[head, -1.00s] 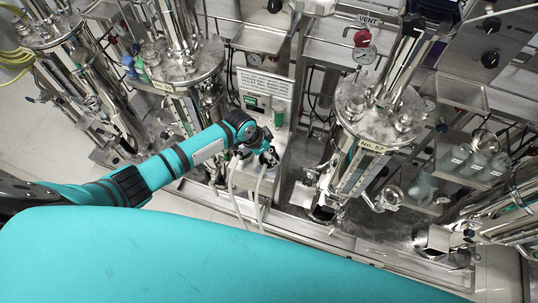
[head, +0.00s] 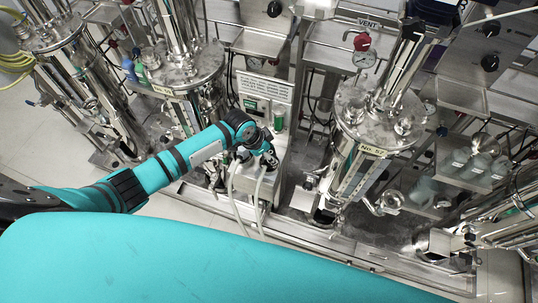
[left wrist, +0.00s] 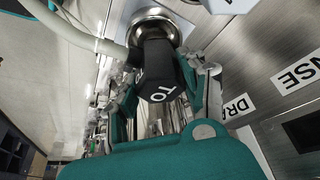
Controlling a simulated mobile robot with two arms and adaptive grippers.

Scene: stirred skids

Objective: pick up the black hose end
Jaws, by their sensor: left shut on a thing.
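The black hose end (left wrist: 160,72) is a dark block with white letters, in the upper middle of the left wrist view. It lies between the teal fingers of my left gripper (left wrist: 163,98), which is shut on it. A round steel fitting (left wrist: 153,24) sits directly behind it; I cannot tell whether the two are still joined. In the head view my left gripper (head: 266,160) is at the front of a small panel, above two pale hoses, and the hose end is largely hidden there. My right gripper is not in view.
A pale hose (left wrist: 85,37) runs beside the fitting in the left wrist view. In the head view, steel vessels stand on both sides, including one labelled No. 52 (head: 376,110). A steel skid edge (head: 330,238) runs below. Pale floor (head: 180,218) is open at the left.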

